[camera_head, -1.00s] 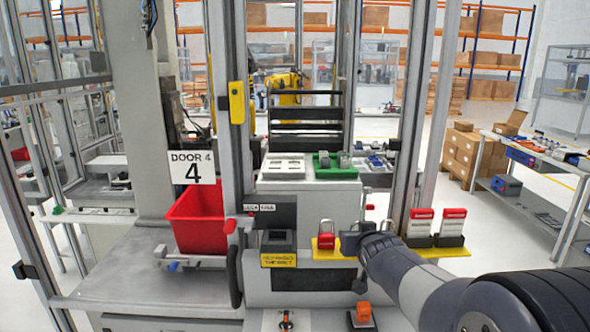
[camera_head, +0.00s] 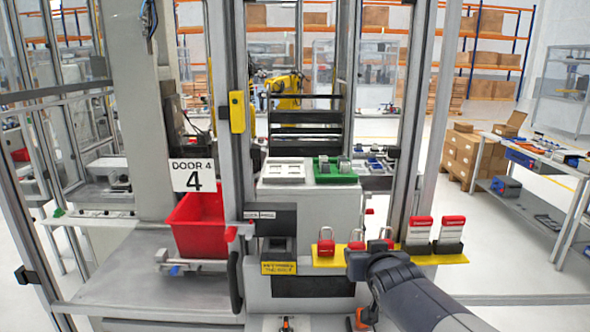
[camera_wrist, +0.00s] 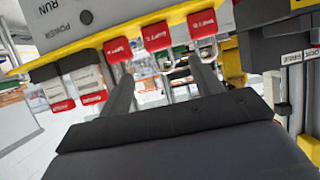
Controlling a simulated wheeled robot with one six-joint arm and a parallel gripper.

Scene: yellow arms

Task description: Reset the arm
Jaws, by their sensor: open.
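My arm comes in from the lower right in the head view, and my gripper (camera_head: 372,262) is in front of the yellow rail (camera_head: 440,259), with its fingers mostly hidden there. In the wrist view the two grey fingers of my gripper (camera_wrist: 161,70) are spread apart with nothing held between them.
Two red-and-white tag holders (camera_head: 451,232) stand on the rail's right end. A red bin (camera_head: 197,226) sits left of the grey machine. A green tray (camera_head: 335,170) is on the machine top. Upright posts (camera_head: 405,130) flank the area.

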